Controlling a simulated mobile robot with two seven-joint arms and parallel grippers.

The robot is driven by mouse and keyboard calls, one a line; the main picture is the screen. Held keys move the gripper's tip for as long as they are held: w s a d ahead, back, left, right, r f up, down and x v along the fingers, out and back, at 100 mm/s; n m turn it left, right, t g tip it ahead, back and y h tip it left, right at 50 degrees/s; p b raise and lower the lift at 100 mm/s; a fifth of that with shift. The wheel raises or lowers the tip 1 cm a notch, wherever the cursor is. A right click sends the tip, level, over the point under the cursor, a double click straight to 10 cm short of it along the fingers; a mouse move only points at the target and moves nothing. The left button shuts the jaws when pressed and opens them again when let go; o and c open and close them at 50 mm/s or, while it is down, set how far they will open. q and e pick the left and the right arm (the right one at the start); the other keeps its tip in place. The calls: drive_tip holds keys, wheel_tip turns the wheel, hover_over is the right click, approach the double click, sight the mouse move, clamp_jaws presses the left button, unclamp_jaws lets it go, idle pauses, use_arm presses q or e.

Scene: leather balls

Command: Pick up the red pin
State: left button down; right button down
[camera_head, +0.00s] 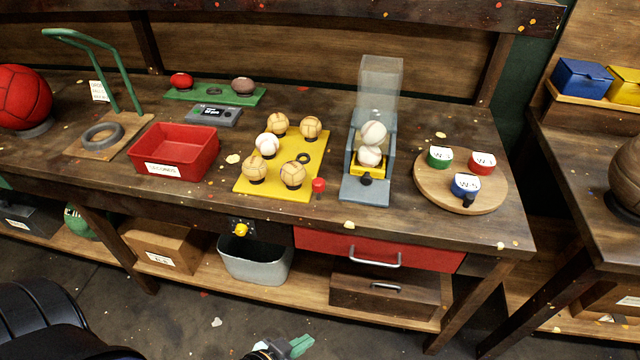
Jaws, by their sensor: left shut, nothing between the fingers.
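The red pin (319,186) is small, with a red head on a thin dark stem. It stands upright on the wooden workbench (400,225), just right of the yellow board (268,190) and left of the grey dispenser. My left gripper (299,346) shows only in part at the bottom edge of the head view, low in front of the bench and well apart from the pin. Its fingers look closed and empty. My right gripper is out of view.
The yellow board holds several leather balls. The dispenser (365,190) stands to its right, beside a round wooden board (430,190) with three labelled cups. A red tray (175,150) is at the left. A red drawer (330,242) and grey bin (255,264) are below.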

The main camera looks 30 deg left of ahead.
sight(317, 190)
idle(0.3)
